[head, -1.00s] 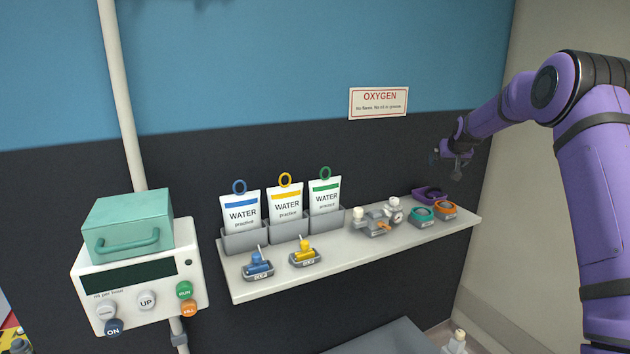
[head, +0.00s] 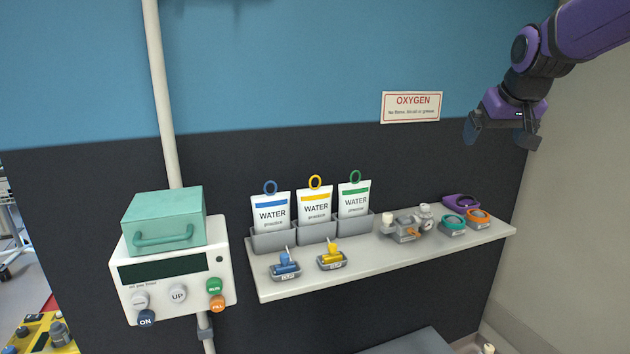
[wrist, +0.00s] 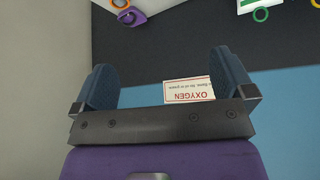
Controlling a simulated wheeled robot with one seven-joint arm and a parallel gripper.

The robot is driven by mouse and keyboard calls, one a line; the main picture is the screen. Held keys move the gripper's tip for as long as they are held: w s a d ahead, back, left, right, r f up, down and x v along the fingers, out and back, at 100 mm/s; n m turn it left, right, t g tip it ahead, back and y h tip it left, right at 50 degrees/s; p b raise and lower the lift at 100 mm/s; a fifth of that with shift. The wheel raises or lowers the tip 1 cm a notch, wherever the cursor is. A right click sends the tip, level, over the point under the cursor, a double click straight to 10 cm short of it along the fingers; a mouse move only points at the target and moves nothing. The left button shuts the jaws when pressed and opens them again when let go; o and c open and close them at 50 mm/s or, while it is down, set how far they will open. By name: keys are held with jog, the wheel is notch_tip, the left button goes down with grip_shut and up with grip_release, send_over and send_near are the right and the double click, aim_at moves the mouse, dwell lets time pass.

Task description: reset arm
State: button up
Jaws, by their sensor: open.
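My gripper (head: 503,133) is raised at the upper right of the head view, above the right end of the shelf (head: 400,256) and right of the oxygen sign (head: 411,106). Its two fingers are apart with nothing between them. In the wrist view my gripper (wrist: 165,88) shows two blue-grey fingers spread wide. The oxygen sign (wrist: 189,91) appears upside down behind the gap between them. My arm reaches in from the upper right corner of the head view.
Three water pouches (head: 313,206) stand in grey holders on the shelf. Blue (head: 286,263) and yellow (head: 331,254) clips, a valve fitting (head: 404,228) and several coloured rings lie along it. A white pump (head: 172,275) carries a teal box (head: 163,219). A pole (head: 160,80) rises behind. Space around my gripper looks clear.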

jog(key=s+a+f, duration=0.1)
jog(key=s+f, duration=0.1)
jog(key=s, duration=0.8)
jog(key=s+a+f+g, duration=0.1)
jog(key=s+a+f, duration=0.1)
jog(key=s, duration=0.8)
jog(key=s+a+f, duration=0.2)
jog(key=s+f, duration=0.1)
jog(key=s, duration=0.7)
jog(key=shift+g+y, duration=0.3)
jog(key=shift+y, duration=0.1)
